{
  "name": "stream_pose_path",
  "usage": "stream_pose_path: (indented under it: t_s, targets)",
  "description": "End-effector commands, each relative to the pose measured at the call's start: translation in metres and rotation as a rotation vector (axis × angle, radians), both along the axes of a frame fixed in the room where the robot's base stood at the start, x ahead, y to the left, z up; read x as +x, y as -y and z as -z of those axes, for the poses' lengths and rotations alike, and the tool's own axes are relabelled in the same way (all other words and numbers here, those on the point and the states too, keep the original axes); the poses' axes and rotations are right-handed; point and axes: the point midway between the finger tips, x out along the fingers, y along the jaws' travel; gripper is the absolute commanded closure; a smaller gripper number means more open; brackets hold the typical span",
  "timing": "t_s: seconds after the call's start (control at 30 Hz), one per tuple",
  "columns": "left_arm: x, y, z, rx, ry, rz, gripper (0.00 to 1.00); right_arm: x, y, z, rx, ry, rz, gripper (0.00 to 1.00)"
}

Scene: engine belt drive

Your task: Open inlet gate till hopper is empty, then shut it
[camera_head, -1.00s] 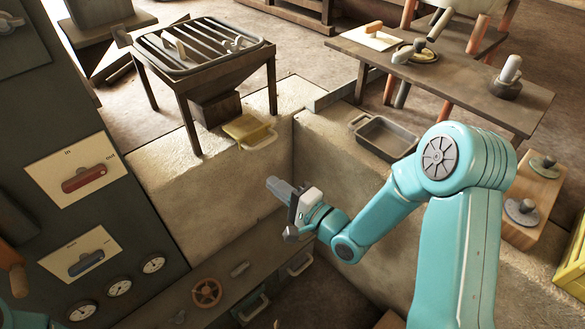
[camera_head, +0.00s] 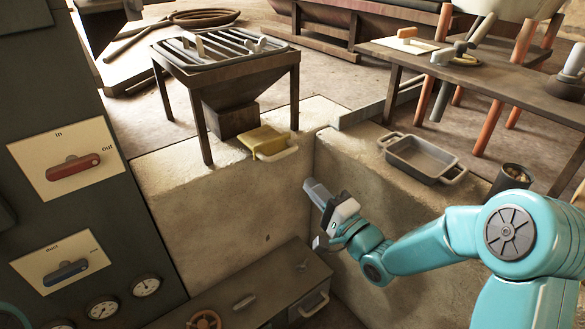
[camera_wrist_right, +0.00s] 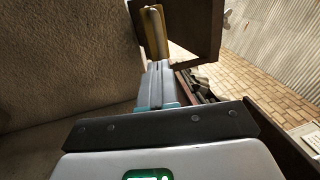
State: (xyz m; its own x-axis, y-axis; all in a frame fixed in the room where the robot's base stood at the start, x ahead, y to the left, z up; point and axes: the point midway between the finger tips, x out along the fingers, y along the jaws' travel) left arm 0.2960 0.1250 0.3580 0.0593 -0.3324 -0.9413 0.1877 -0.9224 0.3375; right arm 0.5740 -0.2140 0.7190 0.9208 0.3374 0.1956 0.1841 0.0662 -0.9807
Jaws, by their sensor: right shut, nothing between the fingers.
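The hopper (camera_head: 243,90) stands on dark legs, with a barred grate (camera_head: 220,46) on top that holds a few pale pieces. Its inside below the bars is too dark to judge. The yellow inlet gate (camera_head: 262,141) with a pale handle sticks out at the foot of the hopper chute, above the stone ledge. The gate also shows at the top of the right wrist view (camera_wrist_right: 154,35). My right gripper (camera_head: 309,186) is shut and empty, below and to the right of the gate and apart from it. My left gripper is not in view.
A grey metal tray (camera_head: 421,158) lies on the right stone ledge. A panel with a red lever (camera_head: 73,167), a blue lever (camera_head: 66,272) and gauges stands at left. A wooden table (camera_head: 500,75) with tools is at the back right. A drawer chest (camera_head: 240,290) sits below.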

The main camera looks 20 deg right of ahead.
Motion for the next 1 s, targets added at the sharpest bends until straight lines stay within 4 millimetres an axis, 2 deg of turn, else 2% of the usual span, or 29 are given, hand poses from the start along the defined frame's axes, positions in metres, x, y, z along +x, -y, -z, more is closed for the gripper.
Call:
stream_pose_path:
  t_s: [0.2, 0.4, 0.53, 0.9, 1.0]
  targets:
    - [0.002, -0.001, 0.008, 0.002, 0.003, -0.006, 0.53, 0.044, -0.015, -0.008, 0.0, 0.003, 0.0, 1.0]
    - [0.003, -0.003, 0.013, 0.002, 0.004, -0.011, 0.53, 0.071, -0.023, -0.013, 0.0, 0.001, 0.002, 1.0]
    - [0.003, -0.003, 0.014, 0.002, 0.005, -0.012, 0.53, 0.079, -0.026, -0.016, 0.0, 0.0, 0.002, 1.0]
    - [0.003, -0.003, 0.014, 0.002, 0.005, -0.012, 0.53, 0.081, -0.027, -0.017, 0.001, -0.001, 0.003, 1.0]
    - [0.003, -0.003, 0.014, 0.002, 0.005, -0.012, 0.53, 0.087, -0.029, -0.016, 0.0, 0.0, 0.002, 1.0]
